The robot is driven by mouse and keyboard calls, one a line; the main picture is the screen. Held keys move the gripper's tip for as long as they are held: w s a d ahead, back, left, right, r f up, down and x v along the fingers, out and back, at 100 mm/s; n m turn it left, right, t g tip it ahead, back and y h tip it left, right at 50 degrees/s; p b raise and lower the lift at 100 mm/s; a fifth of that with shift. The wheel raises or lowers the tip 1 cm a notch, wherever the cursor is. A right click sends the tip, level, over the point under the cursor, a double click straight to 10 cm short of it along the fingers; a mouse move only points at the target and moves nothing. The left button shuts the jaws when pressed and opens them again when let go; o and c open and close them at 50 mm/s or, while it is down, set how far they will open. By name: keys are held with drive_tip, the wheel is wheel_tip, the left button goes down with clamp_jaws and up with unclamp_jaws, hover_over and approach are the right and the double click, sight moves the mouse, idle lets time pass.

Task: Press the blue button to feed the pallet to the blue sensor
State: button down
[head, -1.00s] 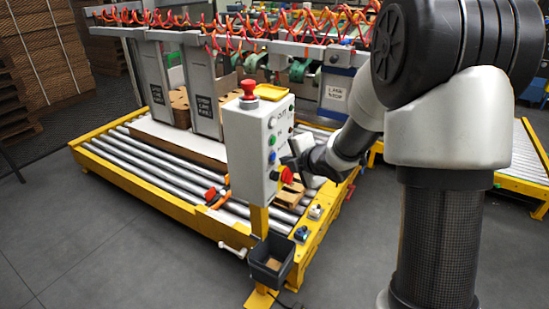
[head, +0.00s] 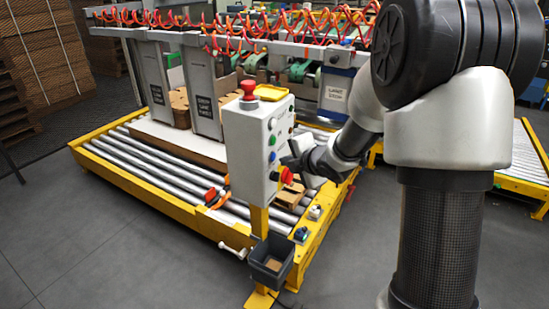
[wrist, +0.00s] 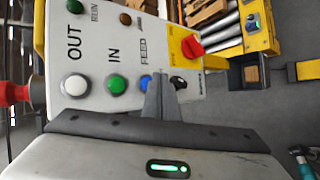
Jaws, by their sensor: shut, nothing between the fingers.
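The blue button (wrist: 145,82) is on the front of a grey control box (head: 240,150), beside a green button (wrist: 117,84). It also shows in the head view (head: 272,156). My gripper (wrist: 160,78) is shut and empty. In the wrist view its fingertips are right at the blue button and cover part of it. I cannot tell whether they touch it. A white slab (head: 150,130) with cardboard on it lies on the roller conveyor (head: 130,165). A small blue-topped device (head: 301,233), perhaps a sensor, sits on the yellow conveyor frame.
A white button (wrist: 75,86), a black button (wrist: 178,83) and a red rotary switch (wrist: 192,46) are near my fingers. A red emergency stop (head: 249,88) tops the box. A dark bin (head: 271,260) hangs below it. Grey floor is clear at the front left.

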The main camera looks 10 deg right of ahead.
idle(0.8)
drive_tip(key=shift+w+a+b, duration=0.25)
drive_tip(key=shift+a+b, duration=0.05)
drive_tip(key=shift+a, duration=0.05)
drive_tip(key=shift+w+a, duration=0.25)
drive_tip(key=shift+a, duration=0.1)
idle(0.8)
drive_tip(key=shift+d, duration=0.1)
drive_tip(key=shift+s+d, duration=0.5)
drive_tip(key=shift+d, duration=0.15)
drive_tip(key=s+d, duration=0.1)
drive_tip(key=d, duration=0.1)
drive_tip(key=s+d, duration=0.2)
idle(0.5)
idle(1.0)
